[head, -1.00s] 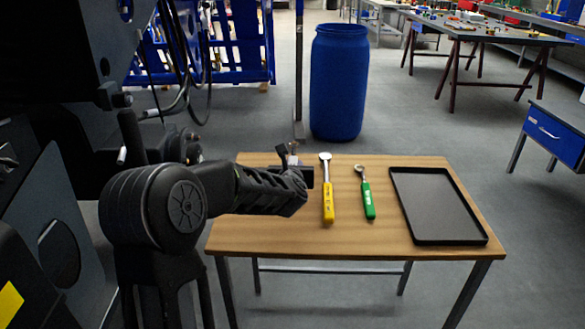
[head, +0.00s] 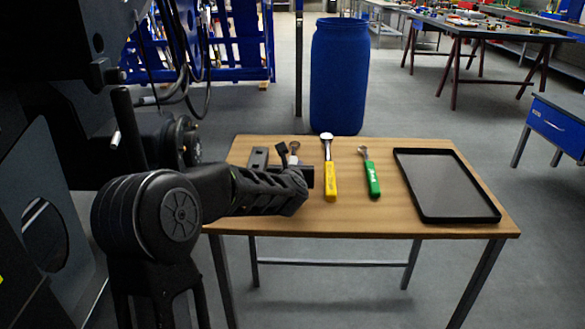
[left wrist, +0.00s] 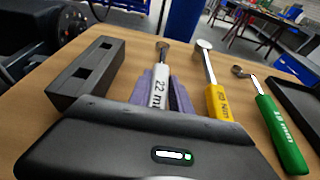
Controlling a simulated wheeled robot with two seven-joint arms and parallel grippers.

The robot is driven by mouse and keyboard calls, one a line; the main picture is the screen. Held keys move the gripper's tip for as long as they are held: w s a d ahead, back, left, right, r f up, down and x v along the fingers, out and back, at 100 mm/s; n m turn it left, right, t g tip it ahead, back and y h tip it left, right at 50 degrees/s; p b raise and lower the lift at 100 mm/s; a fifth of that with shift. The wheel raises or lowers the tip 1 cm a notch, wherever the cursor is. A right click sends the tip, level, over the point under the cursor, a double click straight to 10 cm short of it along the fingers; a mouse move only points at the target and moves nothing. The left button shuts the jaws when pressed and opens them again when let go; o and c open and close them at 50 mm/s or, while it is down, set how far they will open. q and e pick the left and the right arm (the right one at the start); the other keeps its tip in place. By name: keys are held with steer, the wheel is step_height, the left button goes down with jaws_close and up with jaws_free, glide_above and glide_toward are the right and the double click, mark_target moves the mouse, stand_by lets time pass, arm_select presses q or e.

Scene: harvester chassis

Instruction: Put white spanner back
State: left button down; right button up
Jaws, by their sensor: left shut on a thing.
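The white spanner (left wrist: 157,91), marked 22 mm, stands between the two purple finger pads of my left gripper (left wrist: 162,84) in the left wrist view. The gripper is shut on its white handle, and the grey head points away from me. In the head view my left gripper (head: 294,166) is over the left part of the table, and the spanner's head (head: 294,148) shows just beyond it. I cannot tell whether the spanner touches the table. My right gripper is not in view.
A black block with square openings (left wrist: 88,72) lies left of the spanner on the wooden table (head: 350,218). To the right are a yellow-handled tool (head: 329,170), a green-handled spanner (head: 370,175) and an empty black tray (head: 447,186). A blue barrel (head: 338,75) stands behind.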

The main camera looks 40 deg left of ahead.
arm_select(q)
steer(key=shift+f, duration=0.15)
steer(key=c, duration=1.1)
jaws_free()
steer(key=shift+f, duration=0.1)
steer(key=shift+s+d, duration=0.1)
steer(key=v, duration=0.7)
steer(key=shift+s+d, duration=0.15)
steer(key=shift+s, duration=0.1)
steer(key=shift+r, duration=0.25)
